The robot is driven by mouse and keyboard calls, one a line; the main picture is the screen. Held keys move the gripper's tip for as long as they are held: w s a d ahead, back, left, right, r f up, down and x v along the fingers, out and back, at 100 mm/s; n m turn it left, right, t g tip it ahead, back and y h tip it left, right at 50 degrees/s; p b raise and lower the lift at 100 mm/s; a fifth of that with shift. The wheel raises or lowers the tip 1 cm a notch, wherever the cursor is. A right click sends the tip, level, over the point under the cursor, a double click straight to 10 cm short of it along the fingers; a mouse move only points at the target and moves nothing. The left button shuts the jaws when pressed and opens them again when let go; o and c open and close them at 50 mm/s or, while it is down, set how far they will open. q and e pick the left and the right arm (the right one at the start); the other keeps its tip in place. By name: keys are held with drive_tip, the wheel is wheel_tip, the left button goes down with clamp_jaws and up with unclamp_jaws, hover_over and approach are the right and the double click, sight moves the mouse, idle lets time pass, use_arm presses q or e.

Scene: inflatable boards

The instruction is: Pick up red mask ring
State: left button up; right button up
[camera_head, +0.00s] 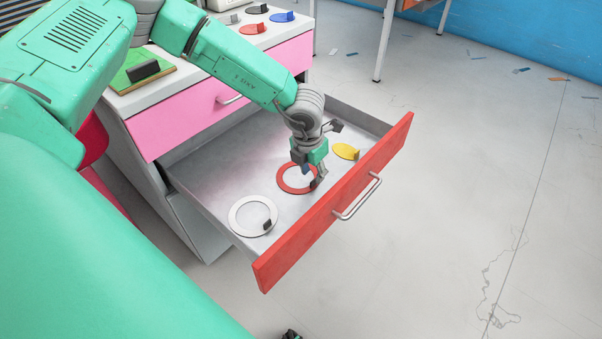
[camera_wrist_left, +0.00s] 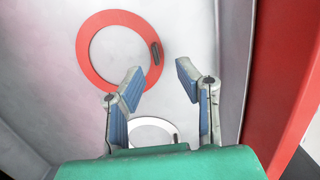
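The red mask ring (camera_head: 280,181) lies flat in the open drawer, with a small dark grip tab on its right side. It also shows in the left wrist view (camera_wrist_left: 84,52), with the dark tab (camera_wrist_left: 155,52) upright on its rim. My left gripper (camera_head: 313,182) reaches down over the ring's right side, near the tab, and partly hides it. In the left wrist view its two blue-padded fingers (camera_wrist_left: 158,82) are apart with nothing between them. The tab lies just beyond the fingertips. A small dark part at the bottom edge may be my right gripper (camera_head: 291,335).
The drawer has a red front (camera_head: 335,210) with a metal handle. A white ring (camera_head: 234,216) and a yellow disc (camera_head: 344,151) lie in it on either side of the red ring. A pink drawer (camera_head: 190,113) is shut above. Small discs (camera_head: 282,17) stand on the cabinet top.

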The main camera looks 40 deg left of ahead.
sight(313, 180)
use_arm(q)
drive_tip(key=f+b, duration=0.1)
drive_tip(key=f, duration=0.1)
drive_tip(key=w+f+b, duration=0.1)
drive_tip(key=f, duration=0.2)
drive_tip(key=shift+w+a, duration=0.15)
drive_tip(key=shift+a, duration=0.05)
clamp_jaws()
